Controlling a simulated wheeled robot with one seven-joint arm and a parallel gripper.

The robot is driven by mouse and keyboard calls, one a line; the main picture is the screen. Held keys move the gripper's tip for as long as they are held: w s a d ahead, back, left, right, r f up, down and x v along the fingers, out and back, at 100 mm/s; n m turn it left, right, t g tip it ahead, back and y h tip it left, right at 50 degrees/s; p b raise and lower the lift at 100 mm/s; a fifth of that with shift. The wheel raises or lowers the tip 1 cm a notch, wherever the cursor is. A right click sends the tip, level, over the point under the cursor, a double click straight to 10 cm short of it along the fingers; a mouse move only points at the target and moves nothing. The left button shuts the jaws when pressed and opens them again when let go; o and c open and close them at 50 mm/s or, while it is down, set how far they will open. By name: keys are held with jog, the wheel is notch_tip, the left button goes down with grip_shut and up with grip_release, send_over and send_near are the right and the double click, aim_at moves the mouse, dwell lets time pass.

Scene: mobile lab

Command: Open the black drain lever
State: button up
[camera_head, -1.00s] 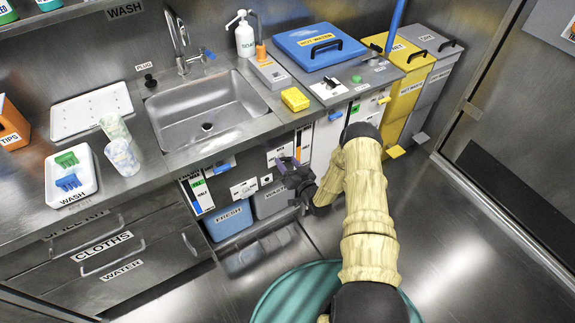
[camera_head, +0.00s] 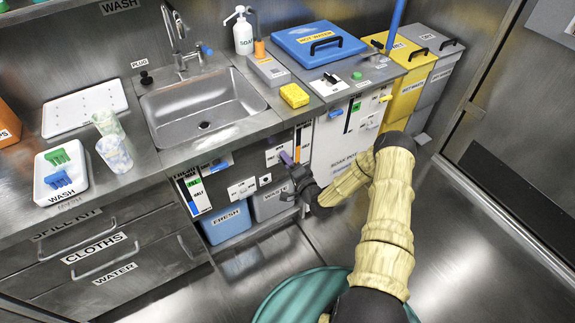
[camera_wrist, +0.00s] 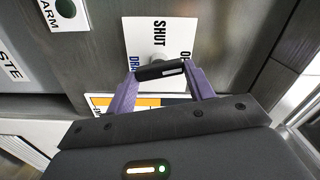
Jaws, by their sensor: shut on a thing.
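In the wrist view the black drain lever (camera_wrist: 152,73) is a short dark bar in front of a white plate (camera_wrist: 138,40) that reads SHUT, with other words partly covered. The purple fingers of my gripper (camera_wrist: 160,75) are at the two ends of the bar, shut on it. The bar lies across the picture, slightly tilted, below the word SHUT. In the head view my gripper (camera_head: 287,161) is at the cabinet front below the sink counter. The lever is hidden there behind my gripper.
Labelled FRESH (camera_head: 226,221) and WASTE (camera_head: 273,202) bins stand below. The sink (camera_head: 205,105) is above, and a yellow sponge (camera_head: 294,95) lies on the counter. A yellow bin (camera_head: 405,82) stands to the right. The floor at right is clear.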

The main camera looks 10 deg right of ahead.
jog(key=shift+f+m+b, duration=0.15)
jog(key=shift+m+b, duration=0.15)
jog(key=shift+m, duration=0.5)
jog(key=o, duration=1)
jog(key=shift+s, duration=0.1)
jog(key=p+v, duration=0.1)
jog(key=v, duration=1.6)
jog(key=shift+s, duration=0.1)
